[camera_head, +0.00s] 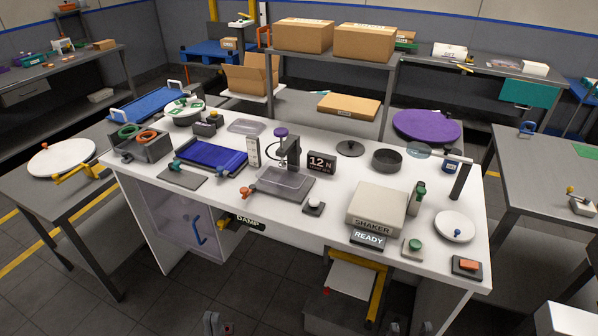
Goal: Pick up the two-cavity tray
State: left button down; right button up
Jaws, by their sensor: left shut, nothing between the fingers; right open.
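A clear shallow tray (248,126) lies on the white worktable, behind the blue mat. A second clear tray (285,180) sits on the dark base of the small press with the purple knob. The cavities are too small to count in either, so I cannot tell which is the two-cavity one. My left gripper (217,324) is at the bottom edge, in front of the table and well below its top, shut and empty. My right gripper (410,328) is at the bottom edge further right, open and empty. Both are far from the trays and partly cut off.
A blue roller mat (212,155), a "12 N" display (322,163), a shaker box (377,206) and a white plate (454,226) stand on the table. A post (461,180) rises at the right.

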aim_at(290, 178)
jog(key=l+u, duration=0.35)
jog(key=l, duration=0.4)
jog(key=l+u, duration=0.4)
jog(key=l, duration=0.3)
jog(key=u, duration=0.85)
jog(key=i, duration=0.5)
